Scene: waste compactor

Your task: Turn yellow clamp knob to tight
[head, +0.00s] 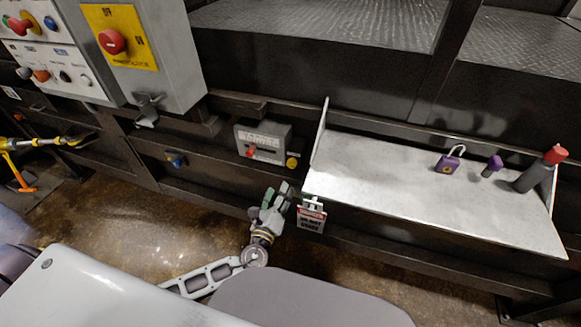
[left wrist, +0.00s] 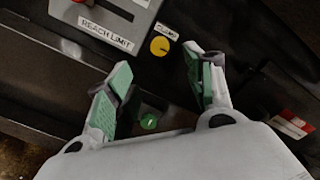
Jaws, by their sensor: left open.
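The yellow clamp knob (head: 292,161) is at the lower right of a grey control box (head: 262,140) on the dark machine frame. In the left wrist view the round yellow knob (left wrist: 160,46) has a dark mark on its face and a small label above it. My left gripper (head: 276,192) is below the knob in the head view. In the left wrist view the fingers of my left gripper (left wrist: 158,65) are spread and empty, with the knob beyond and between their tips, apart from both. My right gripper is not in view.
A metal shelf (head: 390,165) right of the gripper holds a purple padlock (head: 447,168), a small purple item (head: 492,166) and a red-topped dark bottle (head: 538,170). A danger tag (head: 311,216) hangs beside the gripper. A red lever knob (head: 251,152) sits on the grey box.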

